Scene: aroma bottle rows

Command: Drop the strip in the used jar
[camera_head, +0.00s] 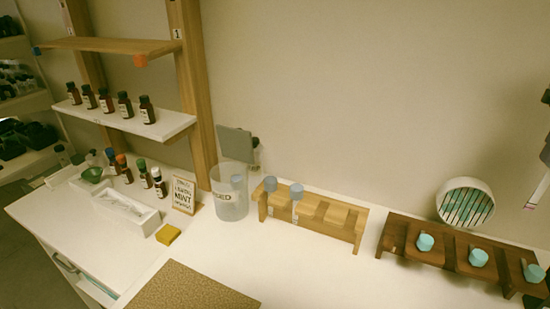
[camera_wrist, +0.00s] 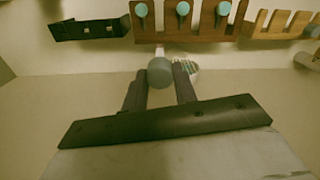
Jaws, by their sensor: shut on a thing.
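The used jar (camera_head: 231,205) is a clear, open-topped cylinder with a partly readable label, standing against the wall left of the light wooden rack. In the wrist view my gripper (camera_wrist: 160,82) is shut on the strip's round grey end (camera_wrist: 160,72). A short pale part of the strip (camera_wrist: 159,52) shows beyond it. In the head view a pale strip-like piece (camera_head: 539,190) hangs at the right edge beside dark finger parts, mostly cut off. My gripper is far right of the jar, above the counter.
The light wooden rack (camera_head: 340,214) holds two blue-capped items. The dark wooden rack (camera_head: 448,253) holds three teal-capped items. A round white container (camera_head: 466,185) with green strips lies behind it. A mint sign (camera_head: 184,194), yellow block (camera_head: 168,234) and several bottles stand left.

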